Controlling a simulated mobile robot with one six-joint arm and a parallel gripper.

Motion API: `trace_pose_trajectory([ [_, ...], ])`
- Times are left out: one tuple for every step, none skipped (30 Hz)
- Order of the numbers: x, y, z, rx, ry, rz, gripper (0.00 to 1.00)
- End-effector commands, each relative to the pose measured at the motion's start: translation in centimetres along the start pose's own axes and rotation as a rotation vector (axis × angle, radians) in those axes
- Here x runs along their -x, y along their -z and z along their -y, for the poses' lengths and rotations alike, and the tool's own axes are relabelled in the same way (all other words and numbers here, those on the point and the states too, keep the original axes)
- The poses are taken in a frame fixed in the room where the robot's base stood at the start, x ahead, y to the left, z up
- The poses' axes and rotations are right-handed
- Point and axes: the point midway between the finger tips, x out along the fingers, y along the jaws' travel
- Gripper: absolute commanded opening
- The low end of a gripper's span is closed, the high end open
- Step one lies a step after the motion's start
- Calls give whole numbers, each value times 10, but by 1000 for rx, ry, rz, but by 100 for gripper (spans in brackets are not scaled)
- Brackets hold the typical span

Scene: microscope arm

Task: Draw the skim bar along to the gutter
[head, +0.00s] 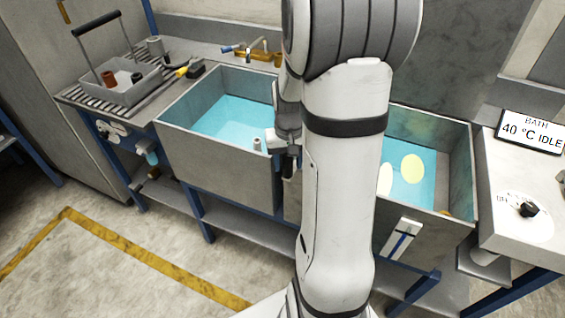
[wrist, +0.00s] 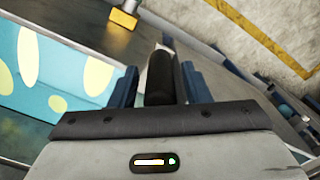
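A dark upright handle (wrist: 160,78), which I take for the skim bar's grip, stands between the two blue fingers of my gripper (wrist: 160,88). A narrow gap shows on the handle's left side. In the head view my gripper (head: 286,150) is at the left end of the right basin (head: 455,165), with a dark piece below it. That basin holds blue liquid with pale yellow patches (head: 412,168); they also show in the wrist view (wrist: 98,76). My arm hides much of the basin and the bar. I cannot make out the gutter clearly.
The left basin (head: 185,165) holds plain blue liquid. A grey tray (head: 130,85) with a black handle stands on a rack at far left. A display (head: 530,132) reads "BATH 40 °C IDLE" above a knob (head: 528,210). Open floor lies in front, with yellow lines.

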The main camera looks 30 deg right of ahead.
Motion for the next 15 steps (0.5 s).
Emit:
trace_pose_trajectory([
  [0, 0, 0, 0, 0, 0, 39],
  [0, 0, 0, 0, 0, 0, 36],
  [0, 0, 0, 0, 0, 0, 33],
  [0, 0, 0, 0, 0, 0, 30],
  [0, 0, 0, -1, 0, 0, 28],
  [0, 0, 0, -1, 0, 0, 25],
  [0, 0, 0, -1, 0, -1, 22],
  [0, 0, 0, -1, 0, -1, 20],
  [0, 0, 0, -1, 0, -1, 17],
  [0, 0, 0, -1, 0, -1, 14],
  [0, 0, 0, -1, 0, -1, 12],
  [0, 0, 0, -1, 0, -1, 8],
  [0, 0, 0, -1, 0, -1, 6],
  [0, 0, 0, -1, 0, -1, 3],
  [0, 0, 0, -1, 0, -1, 0],
])
